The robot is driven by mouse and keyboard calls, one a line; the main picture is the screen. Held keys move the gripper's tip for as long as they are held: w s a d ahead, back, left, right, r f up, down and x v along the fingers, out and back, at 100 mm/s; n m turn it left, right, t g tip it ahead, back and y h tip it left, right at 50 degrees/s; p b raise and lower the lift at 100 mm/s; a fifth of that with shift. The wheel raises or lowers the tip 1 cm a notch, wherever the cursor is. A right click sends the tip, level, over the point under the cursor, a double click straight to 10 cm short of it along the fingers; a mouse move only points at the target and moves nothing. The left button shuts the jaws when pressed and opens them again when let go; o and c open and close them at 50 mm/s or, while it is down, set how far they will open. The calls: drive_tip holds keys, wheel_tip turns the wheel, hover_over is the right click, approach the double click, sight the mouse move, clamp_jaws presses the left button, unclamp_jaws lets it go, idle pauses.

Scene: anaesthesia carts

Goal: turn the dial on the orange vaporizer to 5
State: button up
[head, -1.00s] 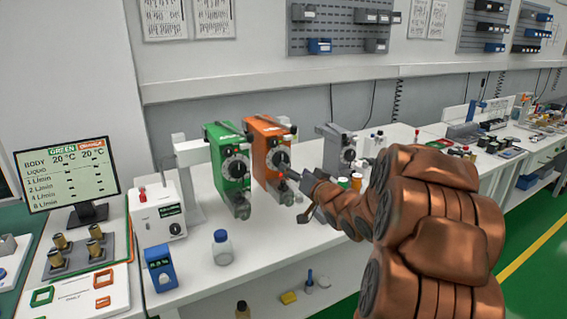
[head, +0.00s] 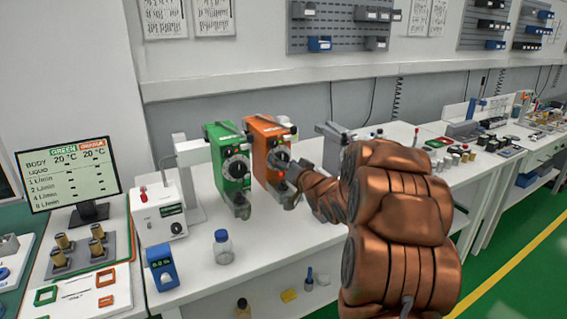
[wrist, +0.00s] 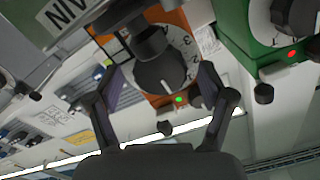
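The orange vaporizer (head: 262,141) stands on the bench, right of the green vaporizer (head: 229,150). Its black dial (wrist: 159,72) with a white pointer line and a white numbered scale (wrist: 186,45) shows in the wrist view. The 5 cannot be made out, so I cannot tell the exact setting. My gripper (wrist: 160,85) is open, with one finger on each side of the dial and gaps visible between fingers and knob. In the head view my gripper (head: 290,172) is at the front of the orange vaporizer and partly covers its lower front.
A grey unit (head: 333,145) stands to the right, partly behind my arm. A bottle (head: 222,247), a blue meter (head: 161,268) and a white box (head: 158,213) stand on the bench in front and left. A monitor (head: 66,172) is at far left.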

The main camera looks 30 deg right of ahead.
drive_tip(key=c, duration=1.1)
drive_tip(key=shift+f+n+b, duration=0.15)
drive_tip(key=shift+n+b, duration=0.25)
drive_tip(key=shift+b, duration=0.1)
drive_tip(key=shift+f+n+b, duration=0.15)
drive_tip(key=shift+n+b, duration=0.75)
drive_tip(key=shift+b, duration=0.2)
drive_tip(key=n+b, duration=0.5)
drive_tip(key=shift+h, duration=0.3)
drive_tip(key=n+b, duration=0.3)
drive_tip(key=n, duration=0.1)
drive_tip(key=shift+r+n+b, duration=0.25)
drive_tip(key=shift+n+b, duration=0.95)
drive_tip(key=shift+n, duration=0.4)
